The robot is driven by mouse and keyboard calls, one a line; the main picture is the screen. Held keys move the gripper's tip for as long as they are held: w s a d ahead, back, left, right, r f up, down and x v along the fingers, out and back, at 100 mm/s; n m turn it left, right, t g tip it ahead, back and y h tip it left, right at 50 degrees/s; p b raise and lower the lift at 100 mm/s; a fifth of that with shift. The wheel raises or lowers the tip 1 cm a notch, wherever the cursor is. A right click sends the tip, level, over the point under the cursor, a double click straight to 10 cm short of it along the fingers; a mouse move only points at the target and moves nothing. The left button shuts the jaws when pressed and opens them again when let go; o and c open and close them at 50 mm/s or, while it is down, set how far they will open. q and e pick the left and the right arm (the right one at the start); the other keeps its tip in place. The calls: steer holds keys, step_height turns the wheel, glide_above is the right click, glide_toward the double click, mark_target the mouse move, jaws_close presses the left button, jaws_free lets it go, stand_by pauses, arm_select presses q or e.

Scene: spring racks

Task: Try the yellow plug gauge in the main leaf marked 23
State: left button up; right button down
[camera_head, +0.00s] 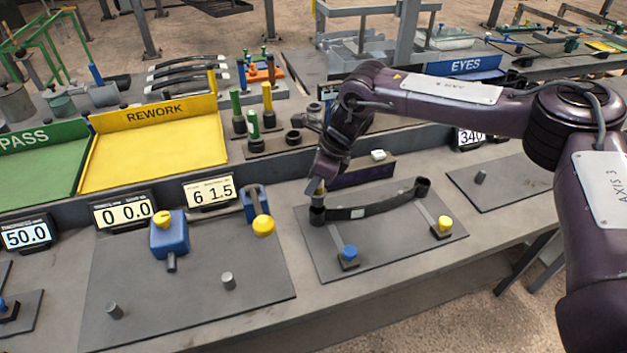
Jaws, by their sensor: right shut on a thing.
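The curved dark main leaf (375,207) lies on a grey plate, with an eye at each end. It has a small pale label, and I cannot read a number on it. My right gripper (318,186) points down just above the leaf's left eye (318,214). It is shut on a slim gauge of which only a small tan part shows; the fingers hide the rest. I cannot tell if its tip is inside the eye. My left gripper is out of view.
A yellow REWORK tray (155,155) and a green PASS tray (40,165) lie at left. A blue clamp (169,238) and small displays (124,212) stand left of the leaf. Blue and yellow knobs (445,223) sit in front of it. A plate (515,185) at right is mostly clear.

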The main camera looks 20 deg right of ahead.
steer(key=shift+r, duration=0.45)
steer(key=shift+r+p, duration=1.75)
steer(key=shift+r, duration=0.25)
